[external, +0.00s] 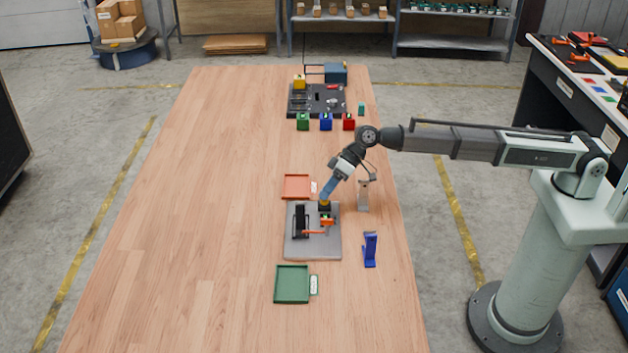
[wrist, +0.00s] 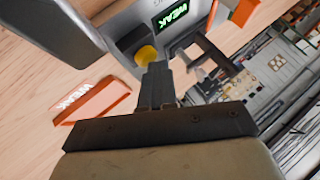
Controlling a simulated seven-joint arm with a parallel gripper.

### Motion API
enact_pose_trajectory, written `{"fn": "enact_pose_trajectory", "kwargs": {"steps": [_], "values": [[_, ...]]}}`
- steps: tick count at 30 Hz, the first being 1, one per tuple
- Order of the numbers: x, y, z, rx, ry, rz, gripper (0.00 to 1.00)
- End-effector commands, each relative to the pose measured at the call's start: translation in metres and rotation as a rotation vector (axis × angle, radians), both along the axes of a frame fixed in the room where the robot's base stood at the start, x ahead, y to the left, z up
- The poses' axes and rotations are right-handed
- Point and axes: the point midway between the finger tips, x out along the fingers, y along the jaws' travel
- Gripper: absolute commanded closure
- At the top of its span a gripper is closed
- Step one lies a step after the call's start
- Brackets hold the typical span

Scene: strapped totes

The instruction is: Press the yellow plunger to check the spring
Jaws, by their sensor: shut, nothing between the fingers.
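The yellow plunger (wrist: 147,55) shows in the wrist view as a round cap on a dark grey housing, just beyond my fingertips. A small dark display (wrist: 173,17) beside it reads "WEAK" in green. My gripper (wrist: 158,68) is shut and empty, with its fingertips at the cap's edge. Whether they touch it or press it down I cannot tell. In the external view my gripper (external: 325,198) points down at the back of the grey fixture plate (external: 312,250); little of the plunger shows there.
A red tray (external: 297,187), labelled "WEAK" in the wrist view (wrist: 95,103), lies behind the plate. A green tray (external: 292,284) lies in front. A black upright (external: 300,220), a blue stand (external: 370,250) and a grey stand (external: 363,197) are close by. The table's left side is clear.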

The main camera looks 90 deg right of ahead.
Motion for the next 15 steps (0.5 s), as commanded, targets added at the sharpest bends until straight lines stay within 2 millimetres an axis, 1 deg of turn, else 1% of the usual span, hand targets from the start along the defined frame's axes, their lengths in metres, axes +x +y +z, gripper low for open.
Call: {"fn": "enact_pose_trajectory", "kwargs": {"steps": [5, 15], "values": [[0.0, 0.0, 0.003, -0.001, 0.002, 0.001, 1.0], [0.0, 0.0, 0.019, -0.001, 0.001, 0.001, 1.0]]}}
